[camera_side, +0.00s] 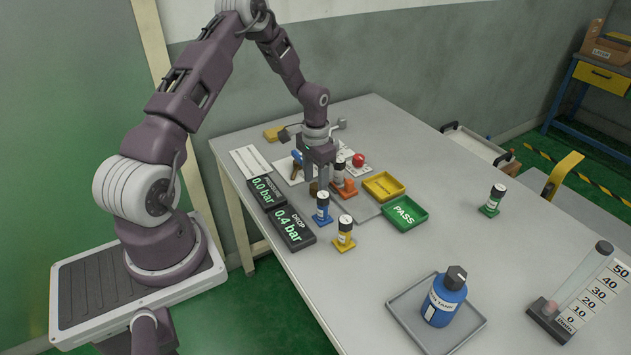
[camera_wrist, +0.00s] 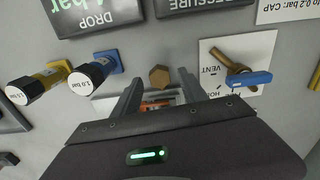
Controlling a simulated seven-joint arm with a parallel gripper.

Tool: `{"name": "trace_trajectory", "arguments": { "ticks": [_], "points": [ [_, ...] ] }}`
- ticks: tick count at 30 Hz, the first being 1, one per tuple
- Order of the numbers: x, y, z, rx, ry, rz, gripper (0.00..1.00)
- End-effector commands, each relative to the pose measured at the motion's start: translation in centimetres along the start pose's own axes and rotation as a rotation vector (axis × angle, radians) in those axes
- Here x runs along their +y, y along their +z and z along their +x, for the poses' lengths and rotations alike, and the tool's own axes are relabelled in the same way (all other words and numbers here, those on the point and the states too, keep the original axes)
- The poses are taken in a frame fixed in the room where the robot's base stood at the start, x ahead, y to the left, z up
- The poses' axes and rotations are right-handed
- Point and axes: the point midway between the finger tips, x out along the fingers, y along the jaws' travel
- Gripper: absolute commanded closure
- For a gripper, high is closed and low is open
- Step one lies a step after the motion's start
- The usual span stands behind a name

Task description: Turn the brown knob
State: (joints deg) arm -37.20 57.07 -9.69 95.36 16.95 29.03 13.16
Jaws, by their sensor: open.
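A small brown six-sided knob (camera_wrist: 159,77) shows in the wrist view, between my fingertips in the picture and apart from both. In the side view, a brown piece (camera_side: 314,188) that looks like the same knob shows at the lower end of my fingers. My gripper (camera_side: 320,180) points down over the panel; its fingers (camera_wrist: 159,84) are open with nothing held. I cannot tell how far down around the knob the fingertips reach. A brass valve with a blue handle (camera_wrist: 248,79) sits to the right on a card marked VENT.
Blue (camera_side: 323,208), yellow (camera_side: 345,233) and orange-based (camera_side: 339,172) cartridges stand close to my gripper. Pressure (camera_side: 266,192) and drop (camera_side: 292,228) displays lie at the table's left edge. Yellow (camera_side: 384,187) and green PASS (camera_side: 405,213) trays sit to the right.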

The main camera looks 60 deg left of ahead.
Motion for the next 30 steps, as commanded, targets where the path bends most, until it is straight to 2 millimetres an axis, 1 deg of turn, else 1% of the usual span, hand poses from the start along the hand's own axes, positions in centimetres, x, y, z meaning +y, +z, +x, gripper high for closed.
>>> {"name": "trace_trajectory", "arguments": {
  "ticks": [3,6,9,12,18,20,22,23,24,26,27,29,30],
  "points": [
    [0.0,-0.1,-2.6,0.005,-0.002,-0.002,0.50],
    [-0.1,-0.1,-4.6,0.005,-0.003,0.000,0.50],
    [-0.1,-0.1,-5.9,0.003,-0.002,-0.002,0.50],
    [0.0,0.0,-6.3,0.001,0.000,-0.001,0.50],
    [0.0,0.0,-6.4,0.001,0.000,-0.001,0.50],
    [0.1,0.0,-6.7,0.004,-0.004,0.002,0.50],
    [1.0,-0.1,-8.7,0.019,-0.021,0.012,0.50],
    [1.6,0.0,-10.2,0.030,-0.033,0.018,0.50],
    [2.9,0.2,-12.6,0.049,-0.052,0.025,0.50],
    [5.2,1.3,-16.9,0.086,-0.084,0.038,0.50],
    [7.0,2.4,-19.6,0.113,-0.100,0.043,0.50],
    [9.7,4.6,-23.4,0.160,-0.119,0.048,0.50],
    [11.4,6.4,-25.5,0.195,-0.126,0.052,0.50]
  ]
}}
